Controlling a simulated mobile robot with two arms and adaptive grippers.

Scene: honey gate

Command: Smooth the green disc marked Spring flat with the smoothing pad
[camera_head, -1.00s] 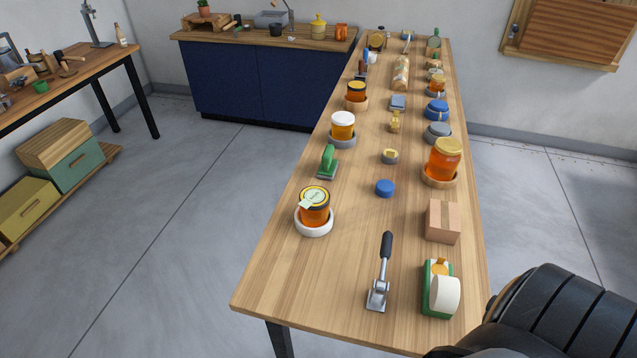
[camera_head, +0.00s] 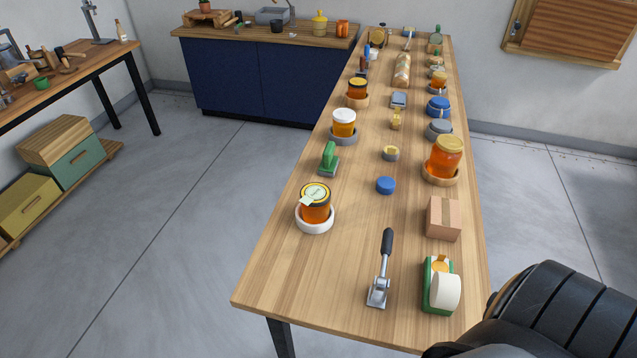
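A honey jar (camera_head: 317,212) stands upright in a white round holder (camera_head: 314,226) at the near left of the long table. A pale green disc (camera_head: 315,192) lies on its lid, and a light flap sticks out at the disc's left front side. The writing on it is too small to read. A tool with a green handle and grey base (camera_head: 329,159), which looks like the smoothing pad, stands on the table behind this jar. Neither gripper is in view; only a dark part of my own body shows at the lower right.
A hand tool with a black handle (camera_head: 382,272), a green tape dispenser (camera_head: 438,287) and a cardboard box (camera_head: 443,218) stand at the near right. A blue round thing (camera_head: 386,185) lies mid-table. More jars line both sides. The near left table corner is clear.

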